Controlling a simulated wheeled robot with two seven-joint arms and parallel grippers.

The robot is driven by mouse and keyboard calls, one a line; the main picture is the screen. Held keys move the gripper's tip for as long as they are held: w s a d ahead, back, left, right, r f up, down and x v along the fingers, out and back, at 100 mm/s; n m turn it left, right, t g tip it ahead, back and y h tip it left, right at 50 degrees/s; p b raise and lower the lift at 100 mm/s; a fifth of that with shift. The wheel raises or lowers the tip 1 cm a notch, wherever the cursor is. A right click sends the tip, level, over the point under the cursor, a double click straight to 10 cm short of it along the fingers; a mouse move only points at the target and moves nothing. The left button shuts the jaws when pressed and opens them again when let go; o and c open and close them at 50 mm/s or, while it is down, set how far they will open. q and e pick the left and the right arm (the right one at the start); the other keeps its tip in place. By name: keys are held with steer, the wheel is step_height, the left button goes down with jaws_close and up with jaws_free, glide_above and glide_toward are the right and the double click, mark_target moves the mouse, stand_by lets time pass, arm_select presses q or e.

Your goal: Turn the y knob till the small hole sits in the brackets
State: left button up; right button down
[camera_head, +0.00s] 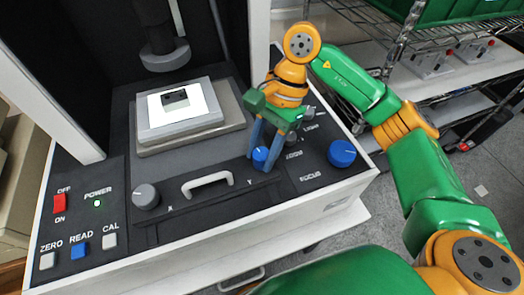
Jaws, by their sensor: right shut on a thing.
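My right gripper (261,161) reaches down from above and is shut on this knob, one finger on each side. A dark part (175,97) lies on the bright white stage (212,118) below the lens column (165,55). The small hole and the brackets cannot be made out in this view. My left gripper is not in view.
A grey knob (145,196) is near the "X" label, and a white handle (207,184) stands between it and the y knob. A larger blue knob (342,153) is at right by "FOCUS". Power, zero, read and cal buttons (80,249) are at lower left. Shelves (455,62) stand behind.

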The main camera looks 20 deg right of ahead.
steer(key=shift+c, duration=2.2)
jaws_free()
steer(key=v, duration=0.7)
steer(key=shift+r, duration=0.15)
